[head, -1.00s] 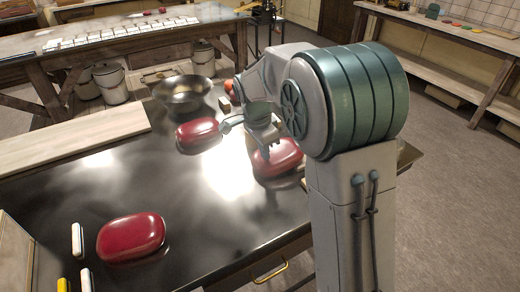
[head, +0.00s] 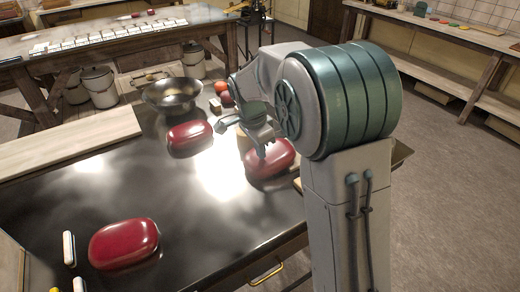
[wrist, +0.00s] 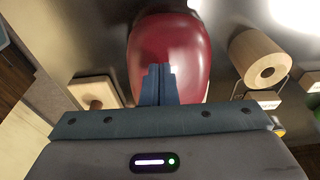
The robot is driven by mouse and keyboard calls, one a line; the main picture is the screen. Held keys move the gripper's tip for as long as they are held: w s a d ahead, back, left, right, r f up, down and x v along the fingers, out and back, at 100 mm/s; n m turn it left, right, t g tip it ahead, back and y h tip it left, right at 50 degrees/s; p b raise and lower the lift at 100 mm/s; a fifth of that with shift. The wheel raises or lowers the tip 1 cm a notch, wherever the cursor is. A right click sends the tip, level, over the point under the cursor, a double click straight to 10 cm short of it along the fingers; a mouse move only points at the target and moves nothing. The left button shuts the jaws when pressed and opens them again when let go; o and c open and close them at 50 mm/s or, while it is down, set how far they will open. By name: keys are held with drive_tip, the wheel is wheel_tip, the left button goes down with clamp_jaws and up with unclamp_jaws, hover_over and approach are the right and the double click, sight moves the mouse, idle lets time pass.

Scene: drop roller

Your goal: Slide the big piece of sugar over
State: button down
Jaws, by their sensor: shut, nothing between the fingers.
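Three glossy red pieces of sugar lie on the dark table. One (head: 124,243) is at the front left, one (head: 189,136) is near the bowl, and one (head: 272,160) is at the table's right side. My gripper (head: 262,153) is at the right-hand piece, its fingers pointing down. In the wrist view, the shut, empty fingers (wrist: 158,70) overlap the near part of a red piece (wrist: 175,40). I cannot tell whether they touch it. The gripper body hides that piece's near end.
A metal bowl (head: 172,95) stands at the back of the table. A pale board (head: 70,142) lies along the left. Small white sticks (head: 69,248) lie at the front left. In the wrist view, a wooden roll (wrist: 258,58) and a knobbed wooden block (wrist: 97,94) flank the piece.

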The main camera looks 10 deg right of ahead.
drive_tip(key=shift+r+p, duration=0.6)
drive_tip(key=shift+r, duration=0.2)
drive_tip(key=s+a+b, duration=0.2)
drive_tip(key=s+a, duration=0.3)
drive_tip(key=a, duration=0.6)
drive_tip(key=shift+b, duration=0.3)
